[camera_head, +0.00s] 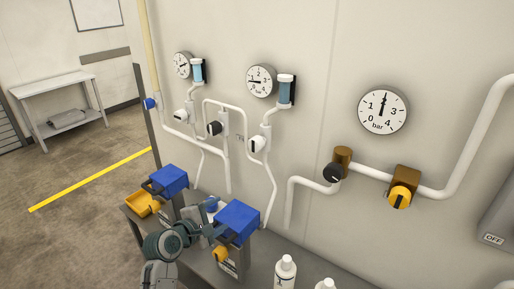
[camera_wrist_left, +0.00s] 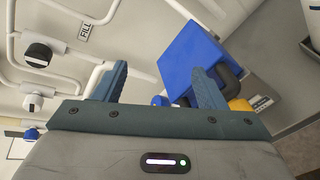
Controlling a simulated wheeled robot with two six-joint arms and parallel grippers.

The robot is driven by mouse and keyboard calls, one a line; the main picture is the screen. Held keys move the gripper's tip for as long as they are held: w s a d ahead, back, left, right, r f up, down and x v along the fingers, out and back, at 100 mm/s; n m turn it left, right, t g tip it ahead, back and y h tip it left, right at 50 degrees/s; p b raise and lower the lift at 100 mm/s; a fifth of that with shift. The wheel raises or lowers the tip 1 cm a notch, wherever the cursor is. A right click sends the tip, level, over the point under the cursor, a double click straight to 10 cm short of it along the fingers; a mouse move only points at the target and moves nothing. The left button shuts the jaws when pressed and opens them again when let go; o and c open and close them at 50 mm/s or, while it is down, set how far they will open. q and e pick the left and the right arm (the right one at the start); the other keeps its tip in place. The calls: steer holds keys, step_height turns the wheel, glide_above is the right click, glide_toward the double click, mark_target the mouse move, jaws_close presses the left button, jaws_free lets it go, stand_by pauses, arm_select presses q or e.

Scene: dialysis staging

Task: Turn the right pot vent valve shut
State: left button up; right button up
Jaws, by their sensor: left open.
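The right blue-topped unit (camera_head: 238,219) stands on the grey bench, with a dark handle and a yellow knob (camera_head: 220,254) low on its front. In the left wrist view its blue top (camera_wrist_left: 188,62) and yellow knob (camera_wrist_left: 240,104) are beside the right finger. I cannot tell for sure which part is the vent valve. My left gripper (camera_head: 204,234) is open beside this unit, at its left; it also shows in the left wrist view (camera_wrist_left: 160,88) with nothing between its fingers. My right gripper is not in view.
A second blue-topped unit (camera_head: 169,181) and a yellow tray (camera_head: 140,204) stand to the left. White bottles (camera_head: 285,272) stand at the front right. On the wall are white pipes, black-and-white valves (camera_head: 258,144), a large gauge (camera_head: 383,110) and an orange-knobbed valve (camera_head: 401,195).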

mark_target(253, 147)
arm_select(q)
steer(key=w+d+r+n+t+h, duration=0.1)
steer(key=w+d+r+n+h, duration=0.2)
steer(key=r, duration=0.4)
steer(key=w+d+r+n+t, duration=0.2)
steer(key=w+r+n, duration=0.1)
steer(key=w+r, duration=0.3)
steer(key=p+x, duration=0.2)
steer(key=x, duration=0.6)
steer(key=shift+d+p, duration=0.35)
steer(key=shift+w+d, duration=0.35)
steer(key=shift+w, duration=0.2)
steer(key=c, duration=1)
